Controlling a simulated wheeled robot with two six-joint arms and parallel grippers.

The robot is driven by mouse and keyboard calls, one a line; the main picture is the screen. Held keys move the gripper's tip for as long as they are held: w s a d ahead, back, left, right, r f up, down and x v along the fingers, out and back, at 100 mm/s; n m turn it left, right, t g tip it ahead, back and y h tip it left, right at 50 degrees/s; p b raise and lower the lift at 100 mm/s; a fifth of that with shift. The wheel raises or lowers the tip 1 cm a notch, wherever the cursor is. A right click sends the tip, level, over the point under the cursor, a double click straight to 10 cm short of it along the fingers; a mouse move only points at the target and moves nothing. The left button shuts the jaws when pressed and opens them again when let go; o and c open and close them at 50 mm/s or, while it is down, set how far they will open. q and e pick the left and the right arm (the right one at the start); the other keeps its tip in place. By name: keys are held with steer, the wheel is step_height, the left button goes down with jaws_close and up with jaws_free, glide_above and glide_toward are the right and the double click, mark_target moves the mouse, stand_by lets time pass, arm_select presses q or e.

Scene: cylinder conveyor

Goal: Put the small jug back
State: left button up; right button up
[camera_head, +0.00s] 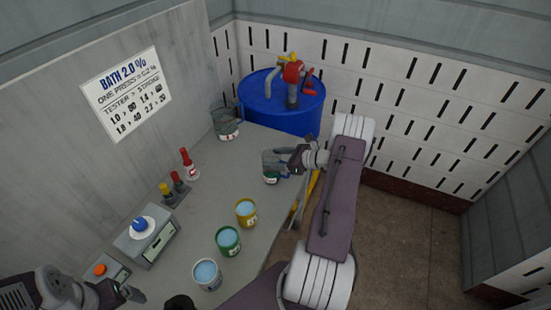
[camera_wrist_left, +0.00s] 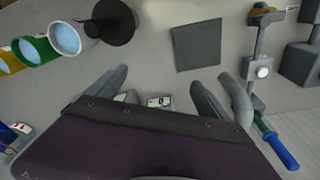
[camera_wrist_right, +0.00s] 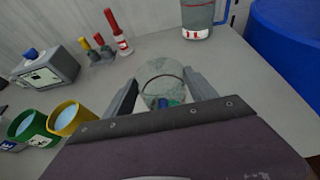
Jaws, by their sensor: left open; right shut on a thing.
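The small jug (camera_head: 270,168) is clear, with a coloured label low on its side. It is upright over the right edge of the grey table in the head view; I cannot tell whether its base touches the table. My right gripper (camera_head: 284,163) is shut on it. In the right wrist view the small jug (camera_wrist_right: 160,75) sits between the two fingers, its round opening showing. My left gripper (camera_head: 125,292) is open at the lower left of the head view. In the left wrist view the left gripper (camera_wrist_left: 160,92) has its fingers apart and no thing held between them.
A larger jug (camera_head: 227,128) stands at the back, beside a blue drum (camera_head: 268,100) with a red pump. Yellow (camera_head: 246,220), green (camera_head: 228,246) and white (camera_head: 206,281) cups hold blue liquid. A blue-knobbed tester (camera_head: 152,242) and red bottles stand left. Mid-table is clear.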

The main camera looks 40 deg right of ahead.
steer(key=shift+f, duration=0.2)
steer(key=o, duration=1.7)
steer(key=shift+r, duration=0.1)
